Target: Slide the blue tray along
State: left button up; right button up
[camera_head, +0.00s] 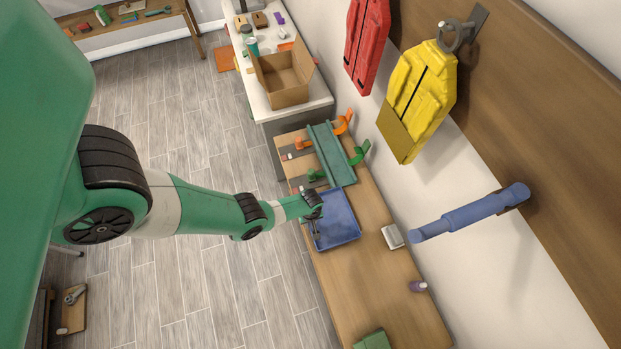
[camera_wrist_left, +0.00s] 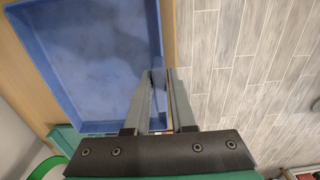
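The blue tray (camera_head: 337,218) lies on the wooden top of a long bench, close to the bench's floor-side edge. It is empty and shows from above in the left wrist view (camera_wrist_left: 90,60). My left gripper (camera_head: 314,210) reaches in from the left to the tray's near-left side. In the left wrist view its two grey fingers (camera_wrist_left: 163,85) stand on either side of the tray's right wall, one inside the tray and one outside. The gap is narrow, and I cannot tell whether both fingers press on the wall. My right gripper is not in view.
A green roller rack (camera_head: 331,153) stands just beyond the tray, with orange and green curved parts beside it. A grey block (camera_head: 391,237) and a purple cup (camera_head: 417,286) sit to the right. A green box (camera_head: 372,340) is at the front.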

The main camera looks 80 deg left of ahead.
pick_arm(q)
grip_shut()
dwell(1.0)
